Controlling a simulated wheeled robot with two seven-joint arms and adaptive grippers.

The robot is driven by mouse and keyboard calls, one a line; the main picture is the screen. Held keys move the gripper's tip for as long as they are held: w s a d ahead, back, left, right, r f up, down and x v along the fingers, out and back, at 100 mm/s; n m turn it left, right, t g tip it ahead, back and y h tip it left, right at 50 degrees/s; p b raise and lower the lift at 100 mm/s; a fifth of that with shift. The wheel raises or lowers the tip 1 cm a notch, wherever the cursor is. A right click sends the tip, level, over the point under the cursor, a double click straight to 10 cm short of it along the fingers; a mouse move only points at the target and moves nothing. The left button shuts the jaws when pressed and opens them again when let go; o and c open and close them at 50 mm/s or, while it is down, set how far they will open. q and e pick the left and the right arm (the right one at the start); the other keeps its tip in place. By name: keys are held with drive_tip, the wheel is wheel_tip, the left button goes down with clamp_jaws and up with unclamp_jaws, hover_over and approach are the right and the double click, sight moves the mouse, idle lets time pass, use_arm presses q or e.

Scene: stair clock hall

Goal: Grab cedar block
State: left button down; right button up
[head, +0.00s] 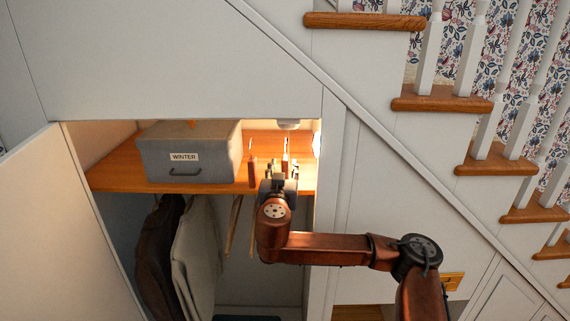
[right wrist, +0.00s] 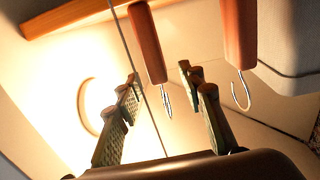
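Two reddish-brown wooden pieces, which look like cedar blocks with metal hooks, show in the right wrist view. The nearer to the middle (right wrist: 147,42) has a thin metal end reaching into the gap between my fingers. The other (right wrist: 239,32) has a curved hook and is outside the fingers to the right. In the head view one block (head: 253,172) is left of my right gripper (head: 279,172) and one (head: 285,163) is just beyond it, partly hidden. My right gripper's fingers (right wrist: 162,85) are apart, with no visible grip. My left gripper is not in view.
A grey box labelled WINTER (head: 186,168) sits on the wooden shelf (head: 115,179), left of the gripper. Clothes (head: 195,255) hang below. The open cupboard door (head: 50,230) is at left. A thin cord (right wrist: 140,78) crosses the wrist view. A bright lamp glows inside.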

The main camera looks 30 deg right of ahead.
sight(285, 163)
drive_tip(key=x, duration=0.1)
drive_tip(key=p+x, duration=0.1)
drive_tip(key=x, duration=0.1)
drive_tip(key=shift+d+r, duration=0.25)
drive_tip(key=shift+w+f, duration=0.15)
drive_tip(key=shift+w, duration=0.05)
drive_tip(key=shift+c, duration=0.4)
clamp_jaws()
